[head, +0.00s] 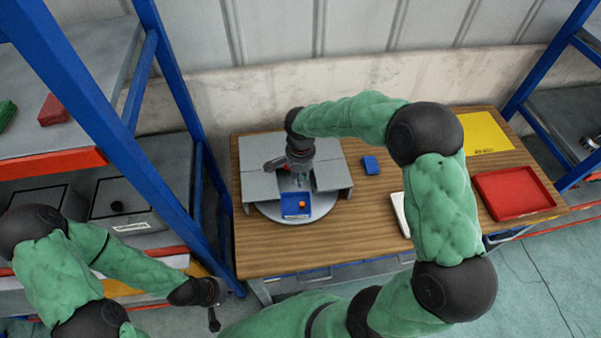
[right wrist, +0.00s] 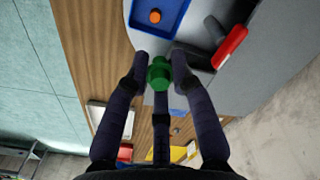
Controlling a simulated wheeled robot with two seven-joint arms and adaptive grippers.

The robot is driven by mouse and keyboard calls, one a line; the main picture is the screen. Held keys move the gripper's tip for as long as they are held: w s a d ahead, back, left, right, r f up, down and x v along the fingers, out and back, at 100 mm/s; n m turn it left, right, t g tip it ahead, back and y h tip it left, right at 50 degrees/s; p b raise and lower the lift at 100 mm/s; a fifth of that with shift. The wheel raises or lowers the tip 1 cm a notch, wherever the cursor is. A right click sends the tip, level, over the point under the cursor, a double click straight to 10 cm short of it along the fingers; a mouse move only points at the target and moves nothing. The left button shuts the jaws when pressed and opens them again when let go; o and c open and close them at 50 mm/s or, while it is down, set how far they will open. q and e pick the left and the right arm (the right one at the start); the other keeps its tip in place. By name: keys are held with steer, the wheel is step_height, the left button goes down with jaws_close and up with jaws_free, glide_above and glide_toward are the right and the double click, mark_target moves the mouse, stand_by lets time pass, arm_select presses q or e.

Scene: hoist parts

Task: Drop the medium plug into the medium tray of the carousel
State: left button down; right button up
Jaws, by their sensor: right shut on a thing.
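My right gripper (right wrist: 160,66) is shut on a green plug (right wrist: 159,75), held between its fingertips. In the head view my right gripper (head: 299,178) is over the carousel, and the plug can barely be made out there. The carousel (head: 267,211) is a grey round turntable partly under grey cover panels (head: 262,187). A blue tray (head: 296,213) on its open front part holds a small orange piece (right wrist: 155,16). The other trays are hidden by the panels and arm. My left gripper (head: 213,312) is low at the left, away from the table; its fingers are unclear.
A red-and-dark handle-like thing (right wrist: 232,42) is close beside the right fingers. A blue block (head: 371,165), white tray (head: 401,214), yellow sheet (head: 483,132) and red tray (head: 513,192) are on the wooden table. Blue-framed shelves (head: 185,85) flank it.

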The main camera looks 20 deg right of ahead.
steer(key=shift+f, duration=0.35)
steer(key=o, duration=0.8)
steer(key=shift+r, duration=0.2)
step_height(320, 180, up, 12)
steer(key=shift+f, duration=0.1)
steer(key=shift+f, duration=0.1)
